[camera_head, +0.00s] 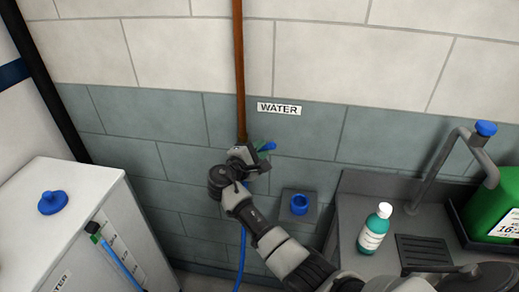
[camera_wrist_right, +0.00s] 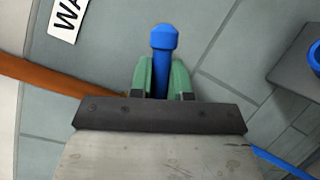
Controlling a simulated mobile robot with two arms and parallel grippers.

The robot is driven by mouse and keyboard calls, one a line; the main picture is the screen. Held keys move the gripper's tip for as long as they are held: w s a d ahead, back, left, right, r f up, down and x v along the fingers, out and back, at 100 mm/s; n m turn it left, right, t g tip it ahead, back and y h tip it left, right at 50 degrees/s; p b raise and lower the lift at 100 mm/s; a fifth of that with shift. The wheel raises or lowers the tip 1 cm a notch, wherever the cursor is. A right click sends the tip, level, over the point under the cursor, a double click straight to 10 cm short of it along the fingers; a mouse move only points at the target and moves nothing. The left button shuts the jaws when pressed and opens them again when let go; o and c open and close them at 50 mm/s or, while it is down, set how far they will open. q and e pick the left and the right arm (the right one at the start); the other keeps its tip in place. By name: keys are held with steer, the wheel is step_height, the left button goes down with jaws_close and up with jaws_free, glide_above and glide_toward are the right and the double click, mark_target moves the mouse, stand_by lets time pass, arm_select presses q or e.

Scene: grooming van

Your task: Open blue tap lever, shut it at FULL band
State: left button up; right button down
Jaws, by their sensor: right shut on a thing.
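The blue tap lever (camera_head: 267,146) is on the wall at the foot of the copper pipe (camera_head: 239,70), just below the WATER label (camera_head: 279,108). My right gripper (camera_head: 262,150) is at the lever and hides most of the tap body. In the right wrist view the lever (camera_wrist_right: 163,45) stands between the two green fingertips (camera_wrist_right: 163,78), which are shut on it. A white tank (camera_head: 75,225) stands at lower left with a blue cap (camera_head: 53,202) and a green and blue fitting on its side. No FULL band can be made out. My left gripper is out of view.
A blue hose (camera_head: 242,245) hangs below the tap. A small wall holder with a blue ring (camera_head: 299,204) is right of my forearm. The grey sink counter (camera_head: 350,215) at right holds a teal bottle (camera_head: 374,230), a faucet (camera_head: 440,165) and a green container (camera_head: 492,215).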

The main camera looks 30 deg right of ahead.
steer(key=c, duration=1.1)
jaws_free()
steer(key=shift+d, duration=0.2)
steer(key=shift+s+a+f, duration=0.1)
steer(key=shift+s+a, duration=0.05)
steer(key=shift+a, duration=0.35)
steer(key=b+v, duration=0.3)
steer(key=v, duration=0.6)
steer(key=shift+s+a, duration=0.25)
steer(key=shift+a, duration=0.1)
